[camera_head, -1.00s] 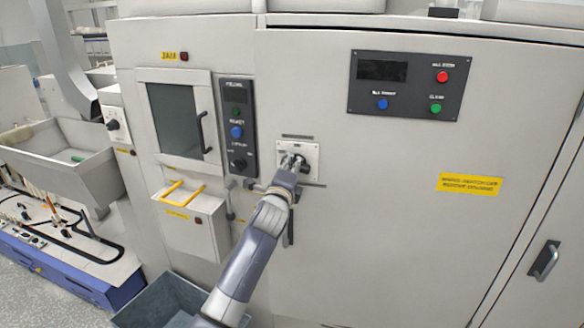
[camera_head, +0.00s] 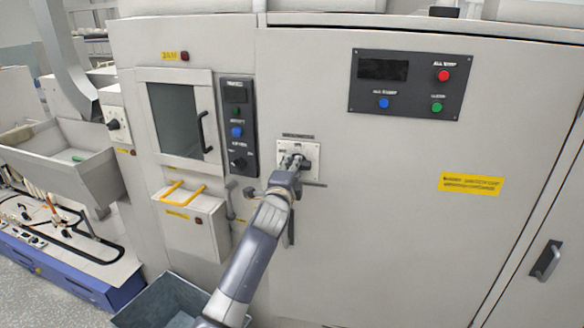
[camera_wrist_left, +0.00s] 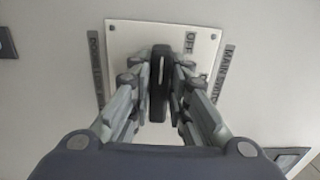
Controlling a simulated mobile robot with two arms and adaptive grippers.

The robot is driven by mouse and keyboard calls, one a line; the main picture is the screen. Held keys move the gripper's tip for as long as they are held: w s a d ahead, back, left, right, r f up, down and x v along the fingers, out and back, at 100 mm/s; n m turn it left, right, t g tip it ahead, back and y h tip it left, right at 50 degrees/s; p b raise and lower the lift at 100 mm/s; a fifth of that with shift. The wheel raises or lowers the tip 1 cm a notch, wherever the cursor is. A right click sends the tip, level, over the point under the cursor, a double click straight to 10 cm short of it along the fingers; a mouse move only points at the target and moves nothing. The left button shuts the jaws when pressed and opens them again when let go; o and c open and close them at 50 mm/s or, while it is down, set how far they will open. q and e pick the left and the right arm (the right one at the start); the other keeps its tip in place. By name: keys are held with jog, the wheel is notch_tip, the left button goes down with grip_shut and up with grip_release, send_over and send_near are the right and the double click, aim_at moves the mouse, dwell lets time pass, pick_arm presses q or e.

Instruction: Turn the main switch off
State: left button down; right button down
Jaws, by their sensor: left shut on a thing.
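The main switch has a black knob (camera_wrist_left: 162,80) on a square white plate (camera_wrist_left: 121,35), also visible in the head view (camera_head: 312,148). In the left wrist view the knob stands upright in the picture between my fingers. The word OFF shows on the plate, right of the knob's upper end, and a MAIN SWITCH label (camera_wrist_left: 230,72) runs along the right side. My left gripper (camera_wrist_left: 162,85) is shut on the knob, with a finger on each side. In the head view my left gripper (camera_head: 293,162) covers part of the plate. My right gripper is not in view.
A dark panel (camera_head: 408,84) with red, blue and green buttons is at upper right. A narrow control panel (camera_head: 239,125) and a windowed door (camera_head: 178,120) are left of the switch. A box with yellow handles (camera_head: 190,222) and an open bin (camera_head: 165,303) are lower left.

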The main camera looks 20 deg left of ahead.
pick_arm(q)
jog(key=c, duration=1.6)
grip_release()
jog(key=shift+o, duration=0.4)
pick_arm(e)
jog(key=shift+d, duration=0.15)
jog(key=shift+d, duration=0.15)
pick_arm(q)
jog(key=s+d, duration=0.1)
jog(key=s, duration=1.1)
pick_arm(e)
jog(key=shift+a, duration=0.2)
pick_arm(q)
jog(key=shift+d, duration=0.1)
